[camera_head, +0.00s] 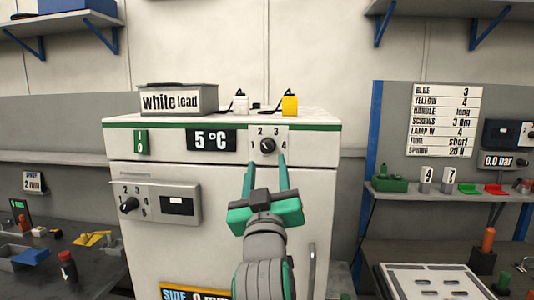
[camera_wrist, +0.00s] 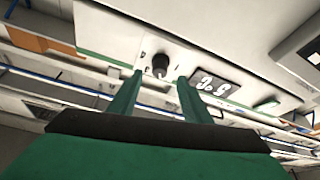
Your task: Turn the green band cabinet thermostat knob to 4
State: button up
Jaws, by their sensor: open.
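The green band cabinet (camera_head: 225,180) is white, with a green stripe along its top edge. Its black round thermostat knob (camera_head: 268,145) sits on a pale plate with the numbers 1, 2, 3 and 4 around it. I cannot tell where the knob points. The display (camera_head: 211,140) left of it reads 5 °C. My gripper (camera_head: 267,160) is open and empty, its green fingers reaching up toward the knob from just below. In the wrist view, turned over, the knob (camera_wrist: 160,65) appears between and beyond the fingertips (camera_wrist: 160,77), seemingly not touched.
A lower control box (camera_head: 160,202) with another black knob (camera_head: 129,204) is on the cabinet front. A "white lead" box (camera_head: 178,99) and a yellow block (camera_head: 290,105) stand on top. A notice board (camera_head: 443,119) hangs at right. Cluttered benches flank the cabinet.

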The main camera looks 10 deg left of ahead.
aim_at(267, 151)
jog(key=x, duration=0.6)
jog(key=shift+w, duration=0.25)
jog(key=c, duration=1)
